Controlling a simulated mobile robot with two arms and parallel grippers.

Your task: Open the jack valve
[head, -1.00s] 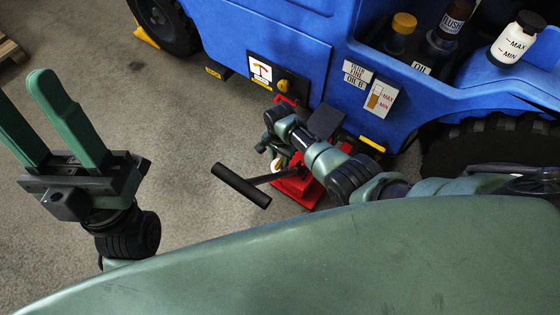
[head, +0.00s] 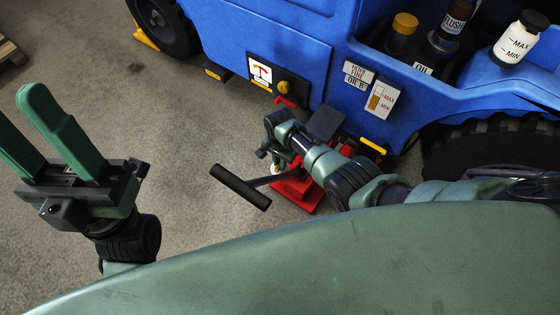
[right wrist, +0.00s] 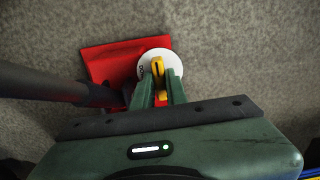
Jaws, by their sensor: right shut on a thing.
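The red jack (head: 297,193) stands on the floor beside the blue vehicle, with its black-gripped handle (head: 240,187) reaching out to the left. In the right wrist view, the jack's red body (right wrist: 108,62) lies behind a white round dial (right wrist: 171,58) with a yellow valve knob (right wrist: 157,67) in front of it. My right gripper (right wrist: 160,82) is shut on the yellow knob, one green finger on each side. In the head view my right gripper (head: 268,154) is at the jack, and its wrist hides most of the knob. My left gripper (head: 14,106) is open and empty, far to the left.
The blue vehicle (head: 265,45) fills the top, with a black wheel (head: 490,145) at right. Bottles, including a white one (head: 516,40), stand in its open bay. The jack handle lies close to my right wrist.

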